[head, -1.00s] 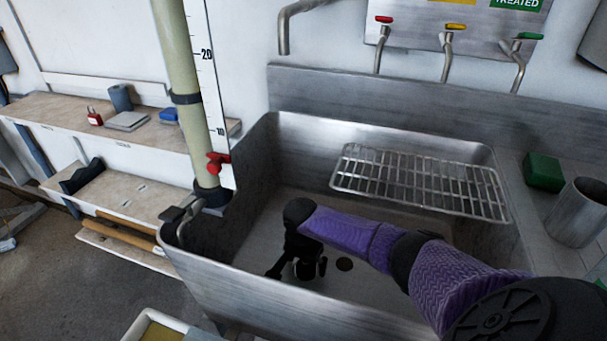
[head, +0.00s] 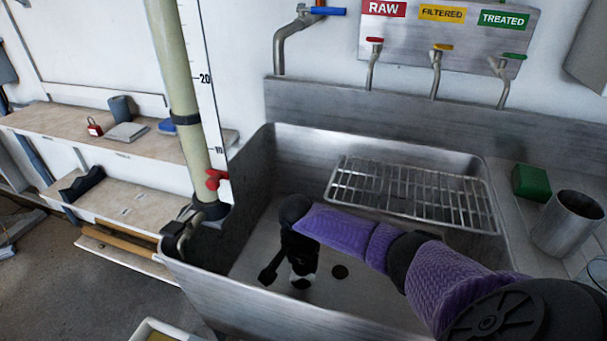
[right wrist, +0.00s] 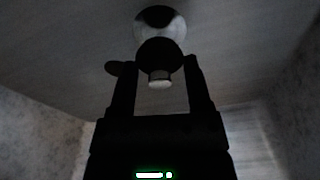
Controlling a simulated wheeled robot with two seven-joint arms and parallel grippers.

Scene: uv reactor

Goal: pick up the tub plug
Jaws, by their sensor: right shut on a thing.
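My right gripper (head: 301,266) points down into the steel sink (head: 250,305), near its front left. It is shut on the tub plug (head: 301,284), a small dark round piece low between the fingers. In the right wrist view, the plug (right wrist: 159,55) is a dark disc with a pale knob between the fingertips (right wrist: 160,72). Whether it touches the sink floor is hard to tell. My left gripper is not in view.
A wire rack (head: 412,195) lies across the back right of the sink. Taps (head: 435,75) stick out from the wall above. A green block (head: 531,183) and a metal cup (head: 568,222) stand at the right. A clear tube with a scale (head: 178,110) stands at the left.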

